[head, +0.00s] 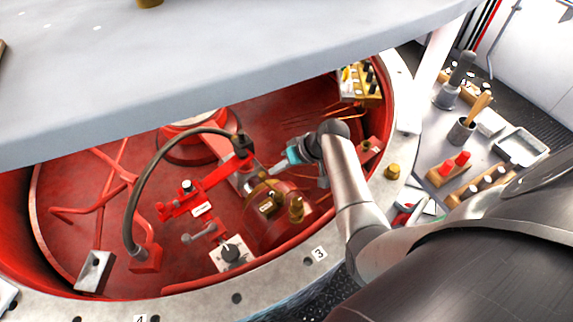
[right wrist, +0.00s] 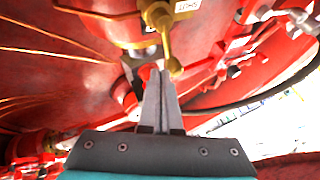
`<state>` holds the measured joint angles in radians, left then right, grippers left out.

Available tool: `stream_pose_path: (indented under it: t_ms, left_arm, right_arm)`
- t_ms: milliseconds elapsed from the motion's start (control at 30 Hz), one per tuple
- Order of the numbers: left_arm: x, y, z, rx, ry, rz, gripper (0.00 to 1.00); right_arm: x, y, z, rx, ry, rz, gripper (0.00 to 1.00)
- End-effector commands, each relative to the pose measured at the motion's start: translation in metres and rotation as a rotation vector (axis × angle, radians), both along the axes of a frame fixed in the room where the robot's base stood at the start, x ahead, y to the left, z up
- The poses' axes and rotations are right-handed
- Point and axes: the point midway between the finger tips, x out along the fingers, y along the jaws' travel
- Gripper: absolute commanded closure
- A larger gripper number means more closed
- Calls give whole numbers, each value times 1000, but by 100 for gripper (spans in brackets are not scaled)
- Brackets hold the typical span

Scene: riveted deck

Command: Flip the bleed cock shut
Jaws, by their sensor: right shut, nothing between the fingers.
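The bleed cock appears to be the brass lever (right wrist: 168,42) in the right wrist view, hanging from a brass fitting beside a white label that seems to read SHUT. Its knobbed end lies just beyond my right fingertips; I cannot tell whether they touch. My right gripper (right wrist: 160,80) is shut and empty, its grey fingers together. In the head view my right gripper (head: 272,170) reaches into the red well from the right, beside the brass housing (head: 266,190). The lever's exact position is hard to make out there. My left gripper is not in view.
The red well (head: 90,190) holds a curved dark hose (head: 140,180) and red linkage (head: 190,203). A pale riveted rim (head: 237,298) surrounds it. A large grey panel (head: 200,70) hangs over the far side. Several tools and a tray (head: 521,147) stand at right.

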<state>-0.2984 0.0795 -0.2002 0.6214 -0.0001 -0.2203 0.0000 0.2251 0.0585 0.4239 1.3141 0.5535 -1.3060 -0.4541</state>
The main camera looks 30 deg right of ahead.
Motion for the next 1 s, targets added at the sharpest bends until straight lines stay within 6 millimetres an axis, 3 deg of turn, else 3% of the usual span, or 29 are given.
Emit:
stream_pose_path:
  t_ms: [200,1000]
  left_arm:
    - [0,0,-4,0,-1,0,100]
    - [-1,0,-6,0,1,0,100]
  right_arm:
    - [5,5,-10,0,0,-1,100]
    - [7,9,-10,1,0,72,100]
